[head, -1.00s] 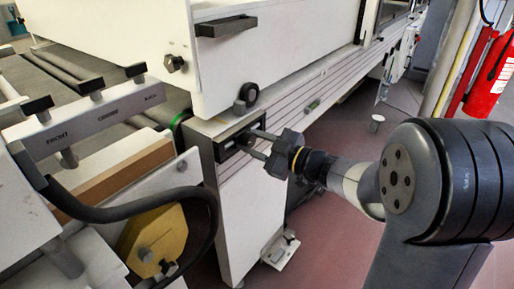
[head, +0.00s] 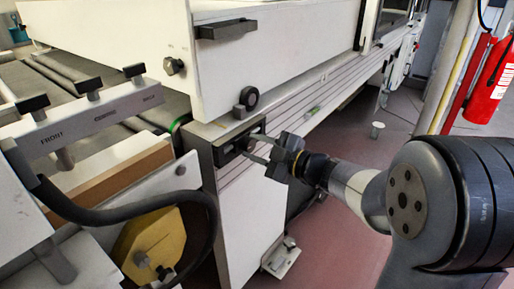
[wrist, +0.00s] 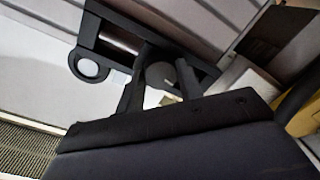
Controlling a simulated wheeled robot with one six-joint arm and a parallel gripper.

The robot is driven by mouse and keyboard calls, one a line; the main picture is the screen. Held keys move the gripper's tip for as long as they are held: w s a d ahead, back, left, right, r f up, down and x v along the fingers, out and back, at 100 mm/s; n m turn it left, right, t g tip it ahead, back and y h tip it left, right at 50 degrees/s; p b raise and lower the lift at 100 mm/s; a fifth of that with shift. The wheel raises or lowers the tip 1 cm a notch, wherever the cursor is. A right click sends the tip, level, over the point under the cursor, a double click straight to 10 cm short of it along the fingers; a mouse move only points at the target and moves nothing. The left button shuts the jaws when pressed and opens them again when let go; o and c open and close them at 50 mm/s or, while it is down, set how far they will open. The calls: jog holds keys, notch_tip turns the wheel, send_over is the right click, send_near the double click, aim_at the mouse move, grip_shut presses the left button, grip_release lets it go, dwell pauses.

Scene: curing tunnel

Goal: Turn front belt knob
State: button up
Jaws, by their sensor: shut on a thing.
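The front belt knob (wrist: 160,76) is a small grey round knob on a dark control panel (head: 226,150) at the corner of the white machine. The panel also shows in the wrist view (wrist: 92,28). My gripper (head: 252,145) reaches the panel from the right in the head view. In the wrist view its two dark fingers (wrist: 166,68) stand on either side of the knob, shut on it. In the head view the knob is mostly hidden by the fingers.
A black handle (head: 225,29) and a dark round fitting (head: 250,97) are on the machine above the panel. A black hose (head: 110,215) and a yellow block (head: 150,240) are at lower left. A red fire extinguisher (head: 490,80) hangs at right. Reddish floor is open below.

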jog(key=o, duration=1)
jog(key=p+v, duration=0.2)
jog(key=v, duration=0.9)
jog(key=shift+w, duration=0.1)
jog(key=b+x, duration=0.2)
jog(key=x, duration=0.9)
jog(key=shift+d, duration=0.15)
